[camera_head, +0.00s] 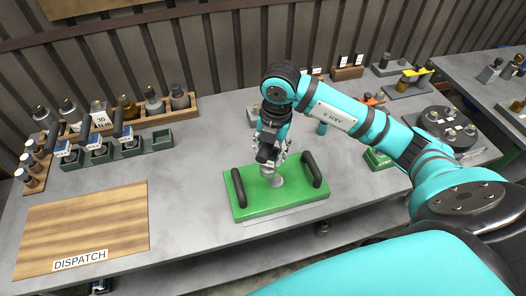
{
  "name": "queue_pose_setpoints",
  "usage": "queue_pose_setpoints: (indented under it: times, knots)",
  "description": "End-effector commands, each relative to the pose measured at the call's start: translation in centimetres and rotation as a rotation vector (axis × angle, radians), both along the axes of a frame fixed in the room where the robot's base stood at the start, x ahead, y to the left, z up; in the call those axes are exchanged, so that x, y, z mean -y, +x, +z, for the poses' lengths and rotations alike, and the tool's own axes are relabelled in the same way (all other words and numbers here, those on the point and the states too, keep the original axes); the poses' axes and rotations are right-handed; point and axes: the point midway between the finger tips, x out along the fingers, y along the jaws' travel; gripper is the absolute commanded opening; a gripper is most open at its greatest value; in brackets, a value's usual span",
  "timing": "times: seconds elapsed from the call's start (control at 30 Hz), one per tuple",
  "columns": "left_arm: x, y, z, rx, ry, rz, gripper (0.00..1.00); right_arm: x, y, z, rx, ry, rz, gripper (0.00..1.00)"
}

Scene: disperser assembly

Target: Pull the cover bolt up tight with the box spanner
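A green block (290,198) with two upright black handles lies on the grey bench near the middle. My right arm comes in from the right, and its gripper (270,165) points down over the block between the handles. A pale, round metal piece (274,181) shows right under the fingers, on or just above the block's top. I cannot tell whether it is part of the block or something in the fingers. The fingertips are small and partly hidden by the wrist. No box spanner or cover bolt can be made out clearly. My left gripper is not in view.
A wooden board (85,228) marked DISPATCH lies at the left. Behind it stand green bins (129,149) and a rack of bottles (152,106). A dark round tray (447,126) with parts is at the right. The bench left of the block is clear.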

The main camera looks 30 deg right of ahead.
Motion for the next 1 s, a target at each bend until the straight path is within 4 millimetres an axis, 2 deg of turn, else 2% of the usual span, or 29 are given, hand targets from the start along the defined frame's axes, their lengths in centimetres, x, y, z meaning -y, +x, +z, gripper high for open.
queue_pose_setpoints:
  times: [0.1, 0.2, 0.33, 0.47, 0.67, 0.93, 1.0]
  knots:
    - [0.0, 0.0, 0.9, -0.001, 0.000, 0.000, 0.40, 1.0, 0.2, 0.4, -0.002, -0.001, -0.256, 0.00]
    - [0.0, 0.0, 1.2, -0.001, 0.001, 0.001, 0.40, 1.8, 0.3, 0.3, -0.004, -0.001, -0.434, 0.00]
    - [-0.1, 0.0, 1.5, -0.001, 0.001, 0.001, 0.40, 2.4, 0.3, 0.3, -0.006, -0.001, -0.595, 0.00]
    - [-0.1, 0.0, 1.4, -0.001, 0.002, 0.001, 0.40, 2.8, 0.4, 0.1, -0.007, -0.002, -0.666, 0.00]
    - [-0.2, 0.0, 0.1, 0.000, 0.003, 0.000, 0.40, 3.0, 0.4, -0.9, -0.005, -0.004, -0.554, 0.00]
    - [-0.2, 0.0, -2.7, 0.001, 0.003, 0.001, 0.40, 3.0, 0.4, -2.8, -0.004, -0.004, -0.167, 0.00]
    - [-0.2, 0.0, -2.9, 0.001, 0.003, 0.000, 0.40, 3.0, 0.5, -2.7, -0.003, -0.005, -0.061, 0.00]
